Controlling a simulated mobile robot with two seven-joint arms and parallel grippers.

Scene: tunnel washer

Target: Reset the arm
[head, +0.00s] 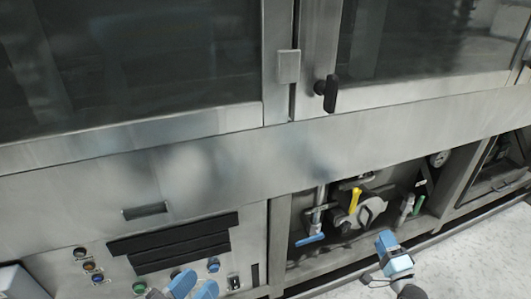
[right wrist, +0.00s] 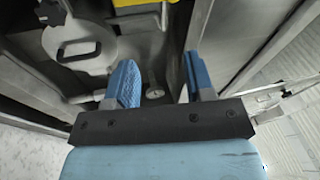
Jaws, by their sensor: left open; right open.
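My right gripper (head: 390,247) is in front of the open lower bay of the washer, at the lower right of the head view. In the right wrist view its two blue fingers (right wrist: 160,68) stand apart with nothing between them. My left gripper (head: 196,287) shows only in part at the bottom edge of the head view, in front of the control panel. Its blue fingers are apart, and I see nothing held. The washer's steel front (head: 225,160) fills most of the head view.
The bay holds a yellow-handled valve (head: 355,200), a blue lever (head: 310,239) and a green handle (head: 419,204). Above are glass doors with a black latch (head: 328,91). The control panel (head: 115,262) has several coloured buttons. Pale floor (head: 470,265) lies open at right.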

